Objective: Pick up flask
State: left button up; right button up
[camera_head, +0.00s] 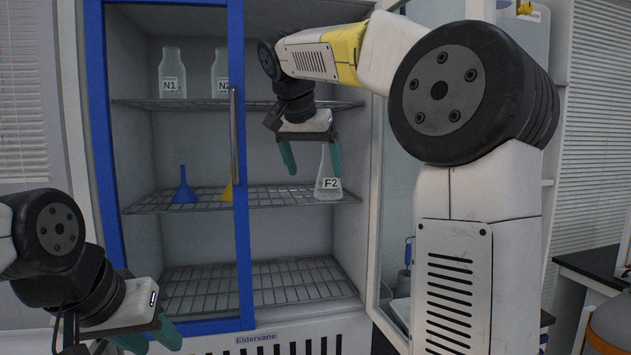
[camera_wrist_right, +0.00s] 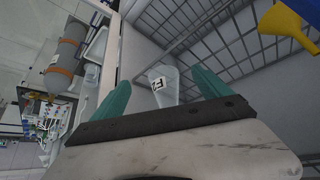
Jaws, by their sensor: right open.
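The clear conical flask labelled F2 (camera_head: 327,180) stands upright on the middle wire shelf of the cabinet, toward its right side. In the right wrist view the flask (camera_wrist_right: 162,88) appears between the two teal fingers. My right gripper (camera_head: 311,158) is open inside the cabinet, with one finger left of the flask and the other overlapping its neck in the head view. I cannot tell whether either finger touches it. My left gripper (camera_head: 150,338) is low at the left, outside the cabinet, with its teal fingers apart and nothing visible between them.
A blue funnel (camera_head: 184,188) and a partly hidden yellow funnel (camera_head: 227,191) share the flask's shelf. Bottles N1 (camera_head: 172,74) and N2 (camera_head: 220,74) stand on the upper shelf. The blue-framed door (camera_head: 243,150) with its handle borders the opening. The bottom shelf (camera_head: 270,283) is bare.

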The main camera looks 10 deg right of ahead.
aim_at(328, 176)
jog(key=w+d, duration=0.1)
jog(key=w, duration=0.1)
jog(key=w+d, duration=0.1)
jog(key=w, duration=0.1)
jog(key=w+d, duration=0.2)
jog(key=shift+w, duration=0.1)
jog(key=x, duration=0.5)
jog(key=shift+w+d, duration=0.1)
jog(key=shift+w, duration=0.2)
jog(key=c, duration=1.5)
jog(key=shift+r, duration=0.1)
jog(key=shift+c, duration=0.2)
